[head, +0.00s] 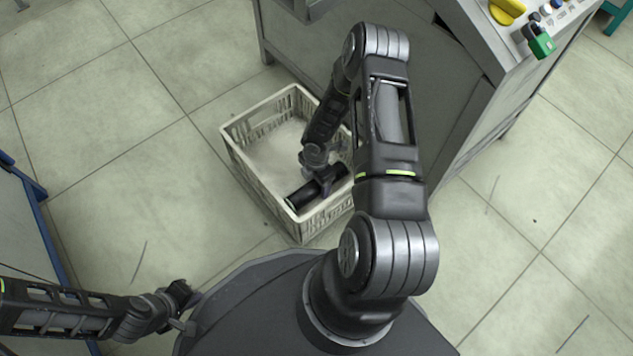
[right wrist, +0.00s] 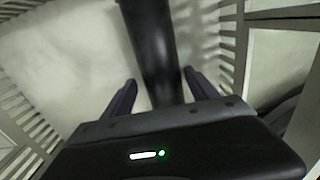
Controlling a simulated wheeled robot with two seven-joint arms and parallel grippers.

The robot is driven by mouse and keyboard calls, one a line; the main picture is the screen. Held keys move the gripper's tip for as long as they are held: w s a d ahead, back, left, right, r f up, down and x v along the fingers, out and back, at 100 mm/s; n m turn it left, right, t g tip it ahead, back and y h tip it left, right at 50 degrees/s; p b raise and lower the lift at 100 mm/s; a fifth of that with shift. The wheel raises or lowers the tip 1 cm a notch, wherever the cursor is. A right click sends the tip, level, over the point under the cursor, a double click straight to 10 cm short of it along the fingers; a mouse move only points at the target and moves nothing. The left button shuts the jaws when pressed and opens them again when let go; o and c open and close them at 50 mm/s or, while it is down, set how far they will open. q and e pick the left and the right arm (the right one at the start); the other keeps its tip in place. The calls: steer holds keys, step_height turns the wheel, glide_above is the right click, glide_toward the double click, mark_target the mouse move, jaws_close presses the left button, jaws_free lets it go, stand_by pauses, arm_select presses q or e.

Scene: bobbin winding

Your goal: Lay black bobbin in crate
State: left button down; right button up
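The black bobbin (head: 303,196) lies in the pale slatted crate (head: 241,154), near its front right corner. Part of it is hidden under my right gripper (head: 322,177). In the right wrist view the bobbin (right wrist: 152,45) runs lengthwise between the two fingers of my right gripper (right wrist: 160,85). The fingers stand apart, with a narrow gap to the bobbin on the left; contact on the right is unclear. My left gripper (head: 188,309) is at the lower left, away from the crate, and its fingers are too small to judge.
A grey machine cabinet (head: 450,90) stands right behind the crate, with a yellow knob (head: 507,10) and a green part (head: 541,44) on its panel. A blue-edged bench (head: 42,225) is at the left. Tiled floor left of the crate is clear.

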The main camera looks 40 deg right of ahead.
step_height(320, 180, up, 12)
steer(key=p, duration=0.5)
steer(key=shift+r+p, duration=0.15)
steer(key=shift+p, duration=0.15)
